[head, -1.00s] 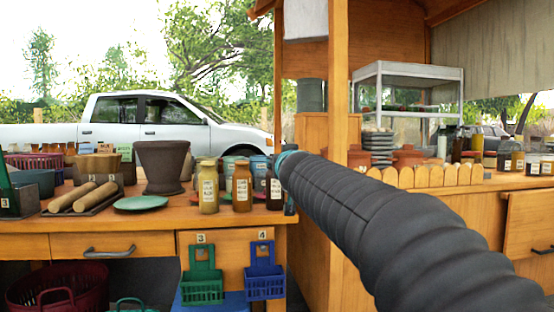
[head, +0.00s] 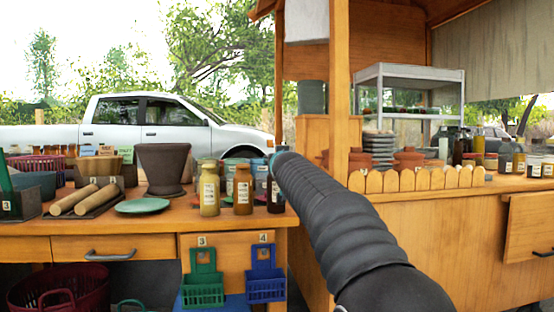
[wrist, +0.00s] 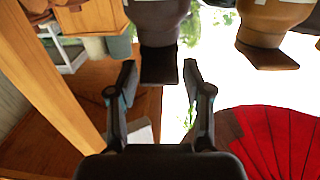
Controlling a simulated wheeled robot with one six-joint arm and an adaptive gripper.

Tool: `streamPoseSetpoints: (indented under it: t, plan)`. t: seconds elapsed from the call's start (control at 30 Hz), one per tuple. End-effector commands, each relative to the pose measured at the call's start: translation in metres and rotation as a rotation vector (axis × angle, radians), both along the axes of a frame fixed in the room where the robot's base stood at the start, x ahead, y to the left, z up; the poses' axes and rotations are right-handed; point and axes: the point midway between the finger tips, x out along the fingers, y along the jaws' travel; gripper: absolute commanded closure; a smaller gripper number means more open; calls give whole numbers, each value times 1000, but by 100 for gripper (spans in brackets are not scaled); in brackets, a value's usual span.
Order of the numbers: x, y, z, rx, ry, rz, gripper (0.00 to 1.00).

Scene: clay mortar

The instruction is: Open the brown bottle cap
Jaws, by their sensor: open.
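Three capped bottles with white labels stand at the front right of the table: a mustard-yellow one (head: 209,191), an orange-brown one (head: 243,190) and a dark brown one (head: 275,195). The wrist view is upside down. It shows the dark bottle (wrist: 161,12) with its dark cap (wrist: 159,66), and an orange-brown bottle (wrist: 275,15) to the right with its brown cap (wrist: 266,56). My gripper (wrist: 159,78) is open and empty, above the dark bottle, with its fingertips either side of the cap's top. I cannot tell whether they touch it. In the head view my arm mostly hides the gripper.
A dark flowerpot (head: 164,168), a green plate (head: 142,205) and wooden rollers (head: 87,199) are left of the bottles. A wooden post (head: 339,130) and a low scalloped fence (head: 420,180) stand to the right. Small jars crowd behind the bottles.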

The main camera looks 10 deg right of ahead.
Motion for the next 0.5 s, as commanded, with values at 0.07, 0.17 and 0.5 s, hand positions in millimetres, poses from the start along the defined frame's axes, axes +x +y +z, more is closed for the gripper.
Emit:
streamPoseSetpoints:
  t: [0.07,0.17,0.5]
  plan:
    - [6,0,2,0,0,0,50]
    - [10,-1,1,0,0,0,50]
    - [12,-1,0,-1,-1,0,55]
